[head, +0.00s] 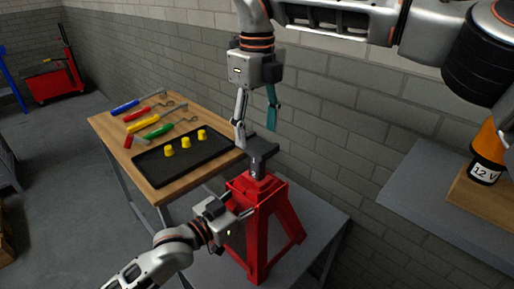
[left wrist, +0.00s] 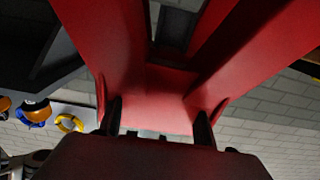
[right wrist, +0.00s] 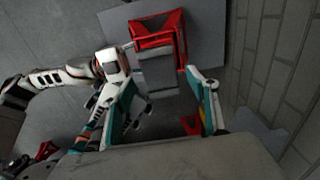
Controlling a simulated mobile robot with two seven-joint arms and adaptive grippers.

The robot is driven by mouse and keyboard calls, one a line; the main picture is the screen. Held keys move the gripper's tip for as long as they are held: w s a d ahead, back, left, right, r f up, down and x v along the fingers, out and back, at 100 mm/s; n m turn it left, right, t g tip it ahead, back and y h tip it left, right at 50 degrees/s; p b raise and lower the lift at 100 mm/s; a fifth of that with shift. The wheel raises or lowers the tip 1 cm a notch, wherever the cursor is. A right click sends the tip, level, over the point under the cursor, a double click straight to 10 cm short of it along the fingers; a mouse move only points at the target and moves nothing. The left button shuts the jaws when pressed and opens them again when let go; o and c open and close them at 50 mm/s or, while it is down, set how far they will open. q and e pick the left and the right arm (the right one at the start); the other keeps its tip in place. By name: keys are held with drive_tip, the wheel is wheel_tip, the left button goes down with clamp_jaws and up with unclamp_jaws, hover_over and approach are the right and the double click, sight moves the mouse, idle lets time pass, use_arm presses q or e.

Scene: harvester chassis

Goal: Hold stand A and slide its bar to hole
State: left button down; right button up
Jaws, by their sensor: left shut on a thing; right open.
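Stand A, a red jack stand (head: 262,225), stands upright on a grey surface, and a dark grey bar (head: 260,160) rises from its top. My left gripper (head: 238,210) is shut on the upper part of the stand from the left side. In the left wrist view its fingers (left wrist: 158,122) are on either side of a red stand part (left wrist: 155,90). My right gripper (head: 256,132) points down above the bar, open. In the right wrist view its teal fingers (right wrist: 165,105) are spread with the bar (right wrist: 158,70) between and beyond them. The bar hole is hidden.
A wooden table (head: 105,128) at the left holds a black tray (head: 190,163) with yellow pieces and several coloured tools. A grey brick wall (head: 350,140) is close behind the stand. A grey shelf (head: 430,205) with an orange 12 V cylinder (head: 488,150) is at the right.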

sight(257, 144)
wheel_tip(257, 144, down, 6)
drive_tip(key=shift+r, duration=0.15)
drive_tip(key=shift+c, duration=0.3)
drive_tip(key=c, duration=1.6)
drive_tip(key=shift+o, duration=0.2)
drive_tip(key=shift+w+r, duration=0.1)
drive_tip(key=shift+r, duration=2.55)
use_arm(q)
drive_tip(key=shift+f, duration=0.1)
use_arm(e)
drive_tip(key=o, duration=1.6)
drive_tip(key=shift+f, duration=0.1)
